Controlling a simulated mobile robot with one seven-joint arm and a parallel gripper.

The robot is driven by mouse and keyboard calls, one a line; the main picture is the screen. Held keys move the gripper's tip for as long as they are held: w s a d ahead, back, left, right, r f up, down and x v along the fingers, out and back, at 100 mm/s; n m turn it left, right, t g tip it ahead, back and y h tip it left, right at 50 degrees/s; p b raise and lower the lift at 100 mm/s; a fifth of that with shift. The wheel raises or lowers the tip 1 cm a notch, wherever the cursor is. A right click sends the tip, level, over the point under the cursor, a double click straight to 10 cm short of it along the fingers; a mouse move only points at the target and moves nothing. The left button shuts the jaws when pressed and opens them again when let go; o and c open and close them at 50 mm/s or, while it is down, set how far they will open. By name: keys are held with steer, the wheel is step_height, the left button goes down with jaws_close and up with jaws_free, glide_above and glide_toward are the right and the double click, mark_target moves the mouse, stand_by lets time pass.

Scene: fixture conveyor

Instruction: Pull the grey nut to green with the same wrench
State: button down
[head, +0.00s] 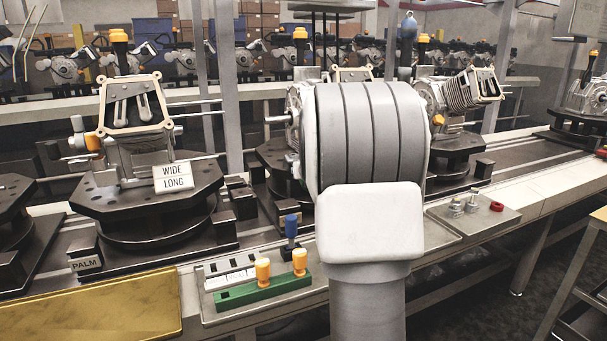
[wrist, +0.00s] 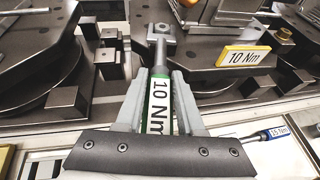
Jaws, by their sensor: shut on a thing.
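In the wrist view my gripper (wrist: 157,88) is shut on the wrench (wrist: 158,100), gripping its green handle with a white "10 Nm" label. The grey shaft of the wrench points away, up the picture. Its tip lies over or close to a grey square block with a round nut-like part (wrist: 163,28); I cannot tell whether the tip is seated on it. No green signal shows there. In the head view my own arm hides the gripper, the wrench and this spot.
A yellow-framed "10 Nm" sign (wrist: 243,57) stands right of the wrench, among dark blocks. A blue-handled "15 Nm" tool (wrist: 272,133) lies at lower right. In the head view, a green rack (head: 262,290) with orange knobs and a "WIDE LONG" sign (head: 173,177) are left of my arm.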

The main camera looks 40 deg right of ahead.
steer(key=shift+w+a+f+m+h+b, duration=0.15)
steer(key=shift+a+m+h+b, duration=0.25)
steer(key=shift+b, duration=1.1)
steer(key=shift+w+a+g+b, duration=0.15)
steer(key=shift+g+b, duration=0.15)
steer(key=shift+b, duration=0.2)
steer(key=shift+w+a+f+m+h+b, duration=0.1)
steer(key=shift+a+m+h+b, duration=0.25)
steer(key=shift+h+b, duration=0.2)
steer(key=shift+m+g, duration=0.25)
steer(key=shift+g, duration=0.05)
steer(key=shift+w+r, duration=0.1)
steer(key=shift+r, duration=0.25)
stand_by(0.9)
steer(key=shift+d+r+p, duration=0.15)
steer(key=shift+d+p, duration=0.05)
steer(key=shift+p, duration=0.5)
